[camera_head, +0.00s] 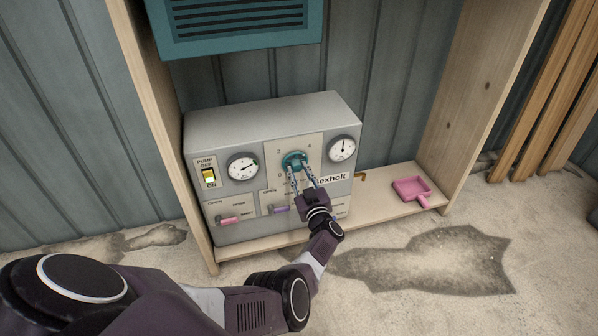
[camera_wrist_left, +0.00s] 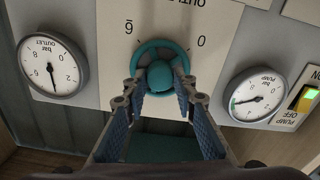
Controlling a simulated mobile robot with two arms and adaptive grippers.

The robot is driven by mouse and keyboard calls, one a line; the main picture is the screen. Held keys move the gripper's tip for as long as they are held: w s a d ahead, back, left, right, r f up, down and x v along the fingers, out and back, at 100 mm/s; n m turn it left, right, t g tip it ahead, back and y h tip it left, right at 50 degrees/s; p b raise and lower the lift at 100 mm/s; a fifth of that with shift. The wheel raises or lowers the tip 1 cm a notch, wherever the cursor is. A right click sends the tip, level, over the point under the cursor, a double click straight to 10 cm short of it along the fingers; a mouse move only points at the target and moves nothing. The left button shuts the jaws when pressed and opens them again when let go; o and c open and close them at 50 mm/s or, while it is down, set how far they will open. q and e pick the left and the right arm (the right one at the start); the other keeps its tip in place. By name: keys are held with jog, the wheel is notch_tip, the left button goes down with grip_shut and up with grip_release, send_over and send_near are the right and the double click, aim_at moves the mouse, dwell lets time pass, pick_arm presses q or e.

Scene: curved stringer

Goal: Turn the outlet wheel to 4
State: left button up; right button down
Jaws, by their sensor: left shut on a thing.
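The teal outlet wheel (camera_head: 294,161) is on the front of a grey control box (camera_head: 270,110). It also shows in the wrist view (camera_wrist_left: 160,46), where the picture is upside down, with a 0 and a 6 printed around it. A 2 and a 4 are printed above it in the head view. My left gripper (camera_head: 301,172) reaches it from below right; its fingers are shut on the wheel, one at each side of the hub. The wheel's pointer cannot be made out. The outlet gauge (camera_head: 342,149) has its needle pointing roughly up.
The pump gauge (camera_head: 243,166) and a yellow pump switch (camera_head: 209,176) are left of the wheel. A pink lever (camera_head: 229,220) and a purple lever (camera_head: 280,209) sit below. A pink dustpan (camera_head: 412,189) lies right on the wooden shelf (camera_head: 375,197). A teal vent box hangs above.

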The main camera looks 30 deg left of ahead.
pick_arm(q)
jog(key=shift+f, duration=0.1)
dwell(0.4)
jog(key=o, duration=1.2)
jog(key=shift+c, duration=0.2)
